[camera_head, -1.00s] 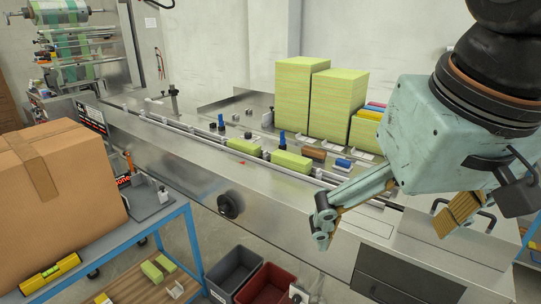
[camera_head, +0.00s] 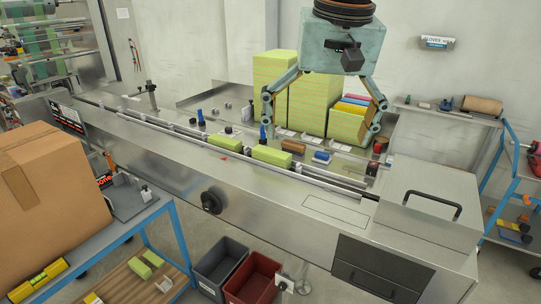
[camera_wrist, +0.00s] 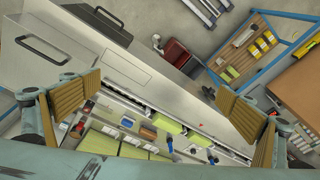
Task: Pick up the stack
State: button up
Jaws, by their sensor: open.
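Tall yellow-green cloth stacks stand at the back of the steel machine: a left stack (camera_head: 278,70) and a middle stack (camera_head: 310,95). A shorter stack (camera_head: 347,122) beside them has yellow, red and blue cloths on top. My gripper (camera_head: 320,118) is open and empty, its fingers wide apart, in front of the stacks as the head view sees it. It partly covers them, and I cannot tell its distance from them. In the wrist view, the open fingers (camera_wrist: 160,92) sit at both sides, and green stack tops (camera_wrist: 97,142) show at lower left.
Green packs (camera_head: 272,156) lie on the machine's conveyor, near a brown block (camera_head: 293,146) and blue-handled tools. A cardboard box (camera_head: 50,185) stands on a blue-framed cart at left. Grey (camera_head: 215,268) and red (camera_head: 252,280) bins are on the floor. A shelf cart (camera_head: 465,112) stands at right.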

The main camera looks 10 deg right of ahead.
jog(key=w+m+p, duration=0.1)
jog(key=w+p, duration=0.2)
jog(key=w, duration=0.9)
jog(key=m+g+p, duration=0.3)
jog(key=m+p, duration=0.2)
jog(key=p, duration=0.5)
send_over(272, 151)
notch_tip(272, 151, down, 16)
jog(key=shift+f, duration=0.25)
jog(key=shift+a+f, duration=0.1)
jog(key=shift+f, duration=4.2)
jog(key=shift+f, duration=0.1)
jog(key=shift+s+f, duration=0.15)
jog(key=shift+f, duration=2.4)
